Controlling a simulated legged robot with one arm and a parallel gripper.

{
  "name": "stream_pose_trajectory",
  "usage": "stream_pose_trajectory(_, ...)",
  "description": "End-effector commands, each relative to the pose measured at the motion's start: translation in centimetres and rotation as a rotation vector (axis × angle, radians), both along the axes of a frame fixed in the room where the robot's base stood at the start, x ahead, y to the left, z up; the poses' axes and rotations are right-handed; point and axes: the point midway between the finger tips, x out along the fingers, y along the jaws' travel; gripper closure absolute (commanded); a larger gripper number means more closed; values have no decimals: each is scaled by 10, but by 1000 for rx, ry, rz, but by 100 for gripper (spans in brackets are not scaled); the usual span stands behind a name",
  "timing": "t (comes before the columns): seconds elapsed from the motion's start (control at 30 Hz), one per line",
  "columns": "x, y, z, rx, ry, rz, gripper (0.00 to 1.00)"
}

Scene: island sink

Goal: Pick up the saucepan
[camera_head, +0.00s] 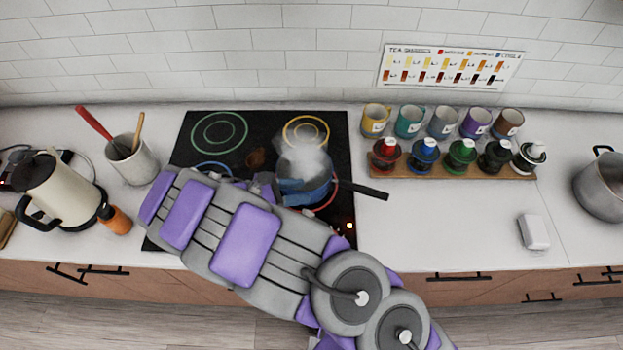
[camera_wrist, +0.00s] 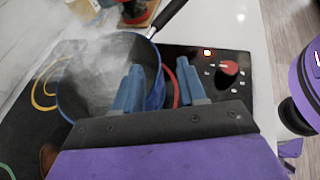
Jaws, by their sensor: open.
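The blue saucepan (camera_head: 319,188) stands on the right part of the black cooktop, over a red ring. Steam rises from it and veils its inside. Its black handle (camera_head: 366,190) points right; in the wrist view the handle (camera_wrist: 172,17) points up and right. My gripper (camera_head: 303,188) is at the pan's near left side in the head view. In the wrist view my gripper (camera_wrist: 160,67) has its two blue fingers apart. The left finger overlaps the pan (camera_wrist: 77,92), the right one is outside it, and blue wall shows between them. Contact cannot be told.
The cooktop (camera_head: 190,150) has several coloured rings and a lit red light near a red knob (camera_wrist: 229,67). A kettle (camera_head: 62,188) and a utensil cup (camera_head: 140,165) are left. Counter right of the cooktop is mostly clear.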

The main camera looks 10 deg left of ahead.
Motion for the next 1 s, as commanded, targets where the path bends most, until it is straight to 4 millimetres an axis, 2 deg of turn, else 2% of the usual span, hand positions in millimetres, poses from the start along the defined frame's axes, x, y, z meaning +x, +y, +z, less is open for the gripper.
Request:
stream_pose_trajectory(0.23,10,-10,-6,-1,0,-3,59)
stream_pose_trajectory(0.5,31,-37,-19,0,0,-2,59)
stream_pose_trajectory(0.73,33,-39,-20,0,0,-1,59)
stream_pose_trajectory(0.77,33,-39,-20,0,0,-1,60)
stream_pose_trajectory(1.0,33,-39,-20,0,0,-1,83)
